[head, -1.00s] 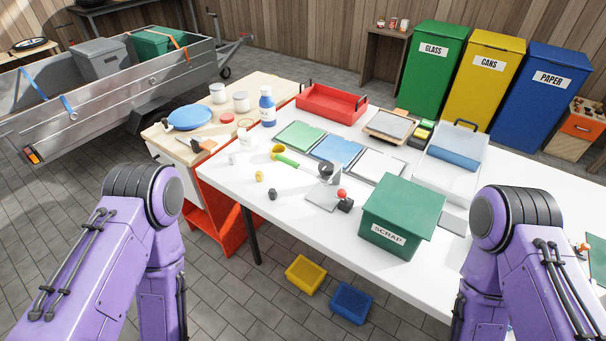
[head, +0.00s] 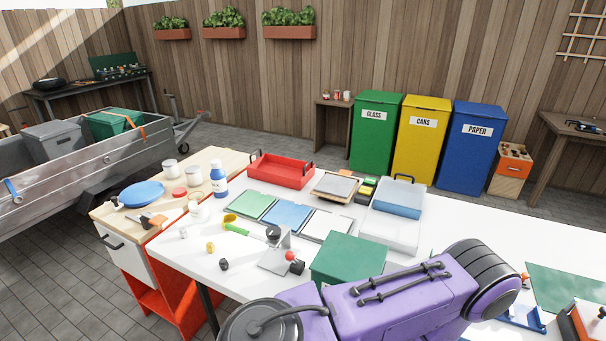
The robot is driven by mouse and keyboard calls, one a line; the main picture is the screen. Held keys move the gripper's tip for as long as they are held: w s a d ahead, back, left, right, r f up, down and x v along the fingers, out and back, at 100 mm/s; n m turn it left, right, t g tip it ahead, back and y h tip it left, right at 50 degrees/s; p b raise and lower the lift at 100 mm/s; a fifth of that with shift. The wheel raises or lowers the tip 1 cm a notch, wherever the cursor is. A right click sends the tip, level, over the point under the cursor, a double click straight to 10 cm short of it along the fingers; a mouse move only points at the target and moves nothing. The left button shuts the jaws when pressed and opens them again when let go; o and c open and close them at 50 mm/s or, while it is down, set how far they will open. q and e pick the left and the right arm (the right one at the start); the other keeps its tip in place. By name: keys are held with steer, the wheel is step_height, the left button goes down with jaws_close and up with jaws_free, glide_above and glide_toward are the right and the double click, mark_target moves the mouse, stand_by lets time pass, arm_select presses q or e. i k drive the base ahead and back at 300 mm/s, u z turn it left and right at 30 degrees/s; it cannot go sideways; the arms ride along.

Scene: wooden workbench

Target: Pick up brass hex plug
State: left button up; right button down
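The brass hex plug (head: 210,247) is a small gold-coloured piece on the white worktop, near its front left edge. A small white piece (head: 183,233) lies behind it to the left, and a small dark piece (head: 223,264) lies in front of it to the right. All three stand apart. Neither of my grippers is in view. Purple arm links of mine cross the bottom right of the head view and cover the near part of the worktop. Nothing covers the brass plug.
A green-handled tool with a yellow cup (head: 231,218), a metal stand with a red knob (head: 290,255) and the green scrap box (head: 347,259) stand right of the plug. A blue-and-white bottle (head: 219,180) and a red tray (head: 281,172) are behind. Worktop just around the plug is clear.

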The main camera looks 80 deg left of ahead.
mark_target(210, 247)
steer(key=z, duration=0.55)
steer(key=k, duration=2.3)
